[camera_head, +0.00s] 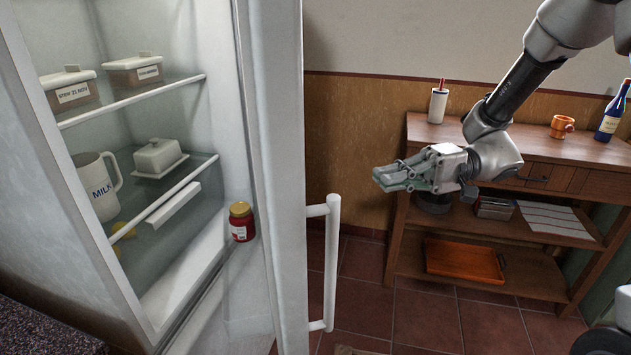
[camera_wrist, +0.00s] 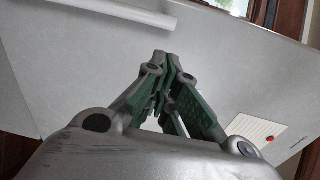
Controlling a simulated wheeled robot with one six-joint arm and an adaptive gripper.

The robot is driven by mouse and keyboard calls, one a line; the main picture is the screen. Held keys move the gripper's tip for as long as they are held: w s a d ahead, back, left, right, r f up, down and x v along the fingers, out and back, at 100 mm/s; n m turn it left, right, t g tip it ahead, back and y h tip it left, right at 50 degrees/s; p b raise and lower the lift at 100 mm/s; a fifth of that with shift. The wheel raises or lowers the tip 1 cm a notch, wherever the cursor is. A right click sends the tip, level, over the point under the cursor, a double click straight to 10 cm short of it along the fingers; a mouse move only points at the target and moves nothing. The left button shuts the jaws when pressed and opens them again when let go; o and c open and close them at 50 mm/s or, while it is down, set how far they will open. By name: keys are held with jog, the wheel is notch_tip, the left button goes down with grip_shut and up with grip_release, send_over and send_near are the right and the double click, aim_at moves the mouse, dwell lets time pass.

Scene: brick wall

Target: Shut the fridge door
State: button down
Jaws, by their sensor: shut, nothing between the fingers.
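The white fridge (camera_head: 45,190) stands at the left in the head view, with its inside in plain sight. Its door (camera_head: 279,150) is open, seen nearly edge-on, with a white bar handle (camera_head: 331,262) on its outer face. My gripper (camera_head: 380,178) is shut and empty, to the right of the door and above the handle's top end. In the wrist view my shut fingers (camera_wrist: 170,62) point at a pale flat surface that looks like the door's outer face (camera_wrist: 225,75). A white bar like the handle (camera_wrist: 130,13) crosses the upper left there. Contact cannot be told.
The fridge shelves hold a milk jug (camera_head: 98,187), a butter dish (camera_head: 158,157) and labelled boxes (camera_head: 135,73). A red jar (camera_head: 241,222) is by the door. A wooden side table (camera_head: 425,132) with a mug (camera_head: 562,126) and bottle (camera_head: 611,112) stands behind my arm. Tiled floor (camera_head: 425,315) is clear.

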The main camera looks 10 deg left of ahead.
jog(key=w+x, duration=0.1)
jog(key=x, duration=1.3)
jog(key=shift+a+r+y, duration=0.3)
jog(key=shift+a+r, duration=0.05)
jog(key=shift+r, duration=0.25)
jog(key=shift+s, duration=0.1)
